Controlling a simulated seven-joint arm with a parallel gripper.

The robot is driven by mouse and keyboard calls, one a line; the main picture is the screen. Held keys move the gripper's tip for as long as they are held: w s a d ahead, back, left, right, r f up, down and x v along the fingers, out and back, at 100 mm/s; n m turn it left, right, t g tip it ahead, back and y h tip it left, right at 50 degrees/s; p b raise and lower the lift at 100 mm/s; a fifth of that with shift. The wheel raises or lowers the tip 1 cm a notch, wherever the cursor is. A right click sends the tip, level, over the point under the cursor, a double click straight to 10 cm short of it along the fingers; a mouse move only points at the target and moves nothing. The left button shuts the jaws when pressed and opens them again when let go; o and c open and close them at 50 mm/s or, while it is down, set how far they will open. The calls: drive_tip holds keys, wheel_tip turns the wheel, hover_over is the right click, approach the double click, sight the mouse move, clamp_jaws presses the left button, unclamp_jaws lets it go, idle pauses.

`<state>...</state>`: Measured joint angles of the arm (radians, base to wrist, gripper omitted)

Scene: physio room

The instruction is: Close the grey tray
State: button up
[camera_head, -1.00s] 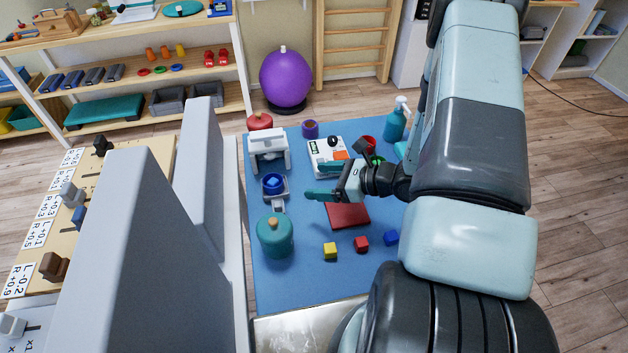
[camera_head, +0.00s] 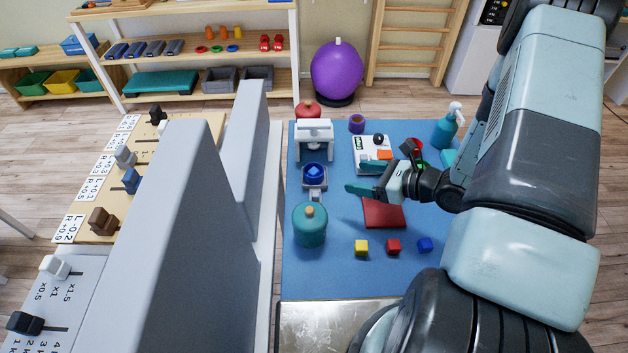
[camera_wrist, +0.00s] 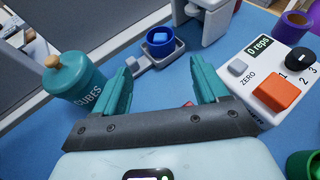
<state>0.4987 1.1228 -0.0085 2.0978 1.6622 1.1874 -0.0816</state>
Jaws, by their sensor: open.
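The grey tray (camera_head: 324,184) is a small square tray with a short handle, pulled out in front of a white housing (camera_head: 314,130). A blue piece (camera_head: 314,170) sits in it. In the wrist view the tray (camera_wrist: 178,50) and its handle (camera_wrist: 140,65) lie ahead of the fingertips, with the housing (camera_wrist: 205,18) behind. My gripper (camera_head: 354,180) is open and empty, to the right of the tray and apart from it. Its two teal fingers show in the wrist view (camera_wrist: 162,75).
A teal lidded jar (camera_head: 310,228) marked CUBES stands in front of the tray. A counter box (camera_head: 366,150), a red mat (camera_head: 383,213), and yellow (camera_head: 361,248), red (camera_head: 393,246) and blue (camera_head: 424,244) cubes lie to the right. Grey panels (camera_head: 190,230) stand at left.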

sight(315, 195)
drive_tip(key=w+a+m+h, duration=0.1)
drive_tip(key=w+a+f+m+g+h, duration=0.1)
drive_tip(key=w, duration=0.1)
drive_tip(key=shift+w+a+f+h, duration=0.1)
drive_tip(key=shift+w+a+h, duration=0.2)
drive_tip(key=shift+a, duration=0.1)
drive_tip(key=c, duration=0.4)
drive_tip(key=w+a+m+h, duration=0.1)
drive_tip(key=a+m+g+h, duration=0.1)
drive_tip(key=m, duration=0.1)
drive_tip(key=shift+w+a+g+h, duration=0.3)
drive_tip(key=shift+w+a+h, duration=0.05)
drive_tip(key=shift+w+h, duration=0.05)
drive_tip(key=a+r+m+g+h, duration=0.1)
drive_tip(key=a+r+m+h, duration=0.1)
drive_tip(key=shift+s+a+m+g+h, duration=0.3)
drive_tip(key=shift+s+a+m+g, duration=0.05)
drive_tip(key=shift+a+m+g, duration=0.05)
drive_tip(key=s+a+r+m+g+h, duration=0.3)
drive_tip(key=s+r+m, duration=0.1)
drive_tip(key=s+r, duration=0.1)
wheel_tip(315, 195, down, 11)
drive_tip(key=shift+r, duration=0.1)
drive_tip(key=shift+c, duration=0.4)
clamp_jaws()
